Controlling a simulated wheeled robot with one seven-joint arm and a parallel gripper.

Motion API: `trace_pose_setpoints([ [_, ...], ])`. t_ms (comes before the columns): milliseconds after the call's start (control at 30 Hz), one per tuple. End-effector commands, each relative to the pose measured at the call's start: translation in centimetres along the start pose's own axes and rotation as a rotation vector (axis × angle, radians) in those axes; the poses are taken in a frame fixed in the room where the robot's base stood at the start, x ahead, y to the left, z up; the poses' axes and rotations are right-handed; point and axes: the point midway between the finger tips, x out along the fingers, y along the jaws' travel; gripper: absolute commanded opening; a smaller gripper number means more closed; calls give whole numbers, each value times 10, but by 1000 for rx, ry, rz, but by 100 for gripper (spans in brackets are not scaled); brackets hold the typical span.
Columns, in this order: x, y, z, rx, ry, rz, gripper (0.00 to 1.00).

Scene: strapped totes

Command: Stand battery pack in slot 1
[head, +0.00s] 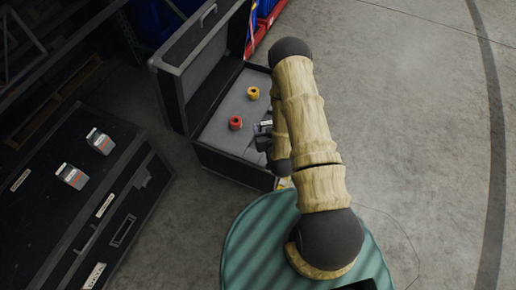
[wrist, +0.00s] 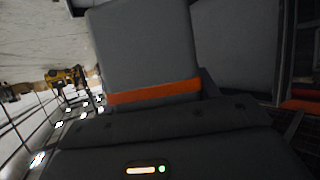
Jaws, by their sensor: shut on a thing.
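In the wrist view, a grey battery pack (wrist: 145,45) with an orange band fills the upper middle, held at my dark gripper (wrist: 160,115). The gripper is shut on it. In the head view, my gripper (head: 264,136) is over the right part of an open case (head: 222,130) with a grey foam insert, and my arm hides much of that side. Little of the held pack can be made out there. I cannot make out slot 1 or whether the pack touches the foam.
A yellow item (head: 253,93) and a red item (head: 236,123) stand in the foam. Two grey-and-white packs, one farther (head: 99,141) and one nearer (head: 72,176), are on a closed black case (head: 45,215) at left. The open lid (head: 200,65) rises at the case's back left. Floor at right is clear.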

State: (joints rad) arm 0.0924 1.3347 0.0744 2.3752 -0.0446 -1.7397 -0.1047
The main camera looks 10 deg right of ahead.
Motion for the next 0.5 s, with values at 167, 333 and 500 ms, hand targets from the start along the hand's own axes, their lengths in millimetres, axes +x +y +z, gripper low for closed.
trace_pose_setpoints([
  [167,30,-1,19,-4,10,-10,7],
  [333,55,-3,31,-10,10,-24,7],
  [500,78,-4,41,-15,11,-37,7],
])
